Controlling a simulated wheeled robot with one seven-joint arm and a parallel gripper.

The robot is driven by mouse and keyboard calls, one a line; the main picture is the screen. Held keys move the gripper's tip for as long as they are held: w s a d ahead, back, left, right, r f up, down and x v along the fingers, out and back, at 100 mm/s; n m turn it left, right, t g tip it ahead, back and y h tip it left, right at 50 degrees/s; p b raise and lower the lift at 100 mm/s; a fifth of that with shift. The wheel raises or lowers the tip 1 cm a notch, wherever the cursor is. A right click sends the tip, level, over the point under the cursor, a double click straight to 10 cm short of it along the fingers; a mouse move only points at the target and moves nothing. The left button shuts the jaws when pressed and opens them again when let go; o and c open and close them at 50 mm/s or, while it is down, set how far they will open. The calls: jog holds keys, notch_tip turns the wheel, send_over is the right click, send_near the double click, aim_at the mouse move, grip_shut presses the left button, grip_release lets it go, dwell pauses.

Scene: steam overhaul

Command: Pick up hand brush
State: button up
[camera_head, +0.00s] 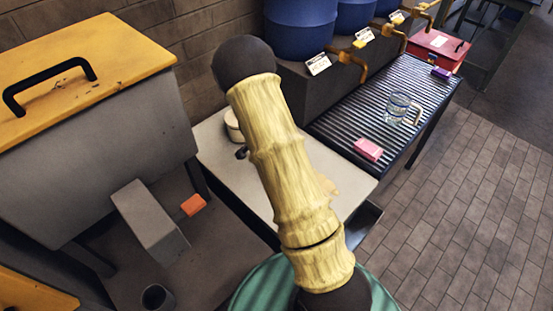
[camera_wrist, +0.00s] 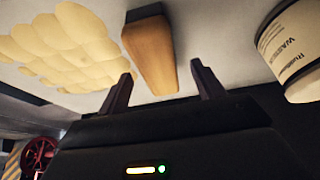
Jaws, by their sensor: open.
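A tapered brown wooden piece (camera_wrist: 150,52), which looks like the hand brush, lies on a pale tabletop in the wrist view. No bristles can be made out. My gripper (camera_wrist: 160,72) is open, with its two dark fingers spread either side of the wooden piece's near end. The fingers do not hold it; whether they touch it cannot be told. In the head view my arm covers most of the pale table (camera_head: 219,148), and the brush is hidden there.
A lumpy cream-coloured thing (camera_wrist: 62,45) lies left of the brush, and a labelled white tin (camera_wrist: 292,48) stands to its right. In the head view, a ribbed dark bench (camera_head: 385,95) holds a glass mug (camera_head: 397,108) and a pink box (camera_head: 368,149).

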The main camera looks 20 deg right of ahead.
jog(key=shift+x, duration=1.9)
jog(key=shift+s, duration=0.15)
jog(key=c, duration=1.2)
jog(key=shift+o, duration=0.2)
jog(key=shift+r, duration=0.1)
notch_tip(320, 180, up, 10)
jog(key=shift+f, duration=0.1)
